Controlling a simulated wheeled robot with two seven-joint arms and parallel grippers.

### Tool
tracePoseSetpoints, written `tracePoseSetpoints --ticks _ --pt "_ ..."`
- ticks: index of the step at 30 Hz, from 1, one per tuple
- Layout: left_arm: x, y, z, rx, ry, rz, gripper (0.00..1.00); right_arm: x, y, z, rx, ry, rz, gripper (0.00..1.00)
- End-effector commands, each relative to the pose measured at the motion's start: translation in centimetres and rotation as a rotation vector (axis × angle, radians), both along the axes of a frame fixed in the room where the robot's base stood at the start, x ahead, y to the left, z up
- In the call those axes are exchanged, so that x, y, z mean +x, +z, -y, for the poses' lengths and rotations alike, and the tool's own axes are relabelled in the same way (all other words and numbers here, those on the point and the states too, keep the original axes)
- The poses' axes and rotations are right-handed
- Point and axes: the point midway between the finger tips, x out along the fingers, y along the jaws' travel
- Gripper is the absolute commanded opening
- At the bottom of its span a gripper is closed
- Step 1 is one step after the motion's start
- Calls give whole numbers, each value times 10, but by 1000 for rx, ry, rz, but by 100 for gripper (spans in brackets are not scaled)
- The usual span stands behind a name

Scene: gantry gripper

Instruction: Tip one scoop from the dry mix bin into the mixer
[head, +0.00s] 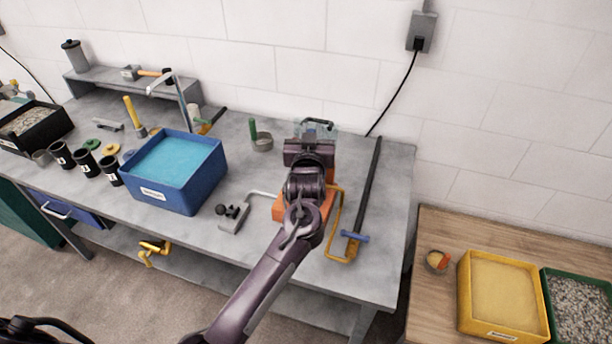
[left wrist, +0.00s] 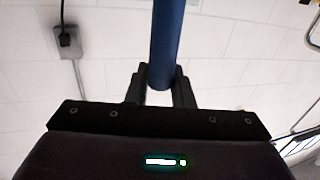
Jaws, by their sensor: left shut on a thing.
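My left gripper (head: 309,150) is over the right part of the grey workbench, seen mostly from behind. In the left wrist view my left gripper (left wrist: 160,88) is shut on a blue rod-shaped handle (left wrist: 165,42); its far end is out of view. My arm hides what lies beneath. An orange body (head: 288,207) shows beside my wrist; I cannot tell whether it belongs to the mixer. A yellow bin (head: 503,335) of sandy material stands on the wooden table at right; its label is unreadable. A small cup (head: 437,261) with tan and orange in it stands left of it. My right gripper is out of view.
A blue bin (head: 165,194) of blue contents stands on the workbench (head: 240,160). A long dark bar (head: 368,185) with a blue cross-handle lies right of my arm. A green bin (head: 546,300) of gravel adjoins the yellow one. A gap separates the bench and wooden table.

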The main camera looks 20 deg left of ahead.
Motion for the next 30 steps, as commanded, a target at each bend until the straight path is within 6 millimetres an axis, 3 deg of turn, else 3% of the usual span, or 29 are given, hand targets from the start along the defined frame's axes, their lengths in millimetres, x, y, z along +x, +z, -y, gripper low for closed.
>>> tracePoseSetpoints --ticks 16,30 --pt "0 2 3 21 0 3 3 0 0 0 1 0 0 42" --pt "0 46 3 20 1 4 3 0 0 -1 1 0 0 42"
